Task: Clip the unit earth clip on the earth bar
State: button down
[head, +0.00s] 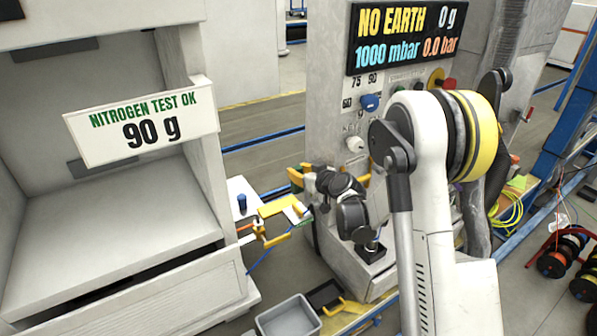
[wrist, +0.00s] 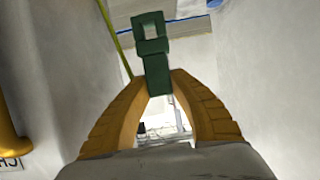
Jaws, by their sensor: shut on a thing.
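My gripper (wrist: 160,86) is shut on a dark green clip (wrist: 152,45), held between its two orange-yellow fingers. The clip's square open end points up and away from the fingers in the wrist view. In the head view my gripper (head: 299,178) is at the middle, left of my arm, close to the grey cabinet's front. Only a little green shows at its fingers there, so the clip is mostly hidden. I cannot pick out the earth bar with certainty in either view.
The grey cabinet (head: 331,110) carries a display (head: 407,36) reading "NO EARTH", 0 g. A white unit with a "NITROGEN TEST OK 90 g" sign (head: 141,122) stands left. A yellow bracket (head: 280,207) juts between them. A grey bin (head: 289,318) is below. A yellow-green line (wrist: 112,38) runs beside the clip.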

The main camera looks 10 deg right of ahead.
notch_tip(320, 180, down, 6)
jog(key=b, duration=0.5)
jog(key=shift+r, duration=0.1)
jog(key=shift+b, duration=0.55)
dwell(1.5)
jog(key=shift+f+b, duration=0.6)
jog(key=shift+f, duration=1.4)
jog(key=c, duration=1.2)
grip_release()
jog(key=v, duration=1.2)
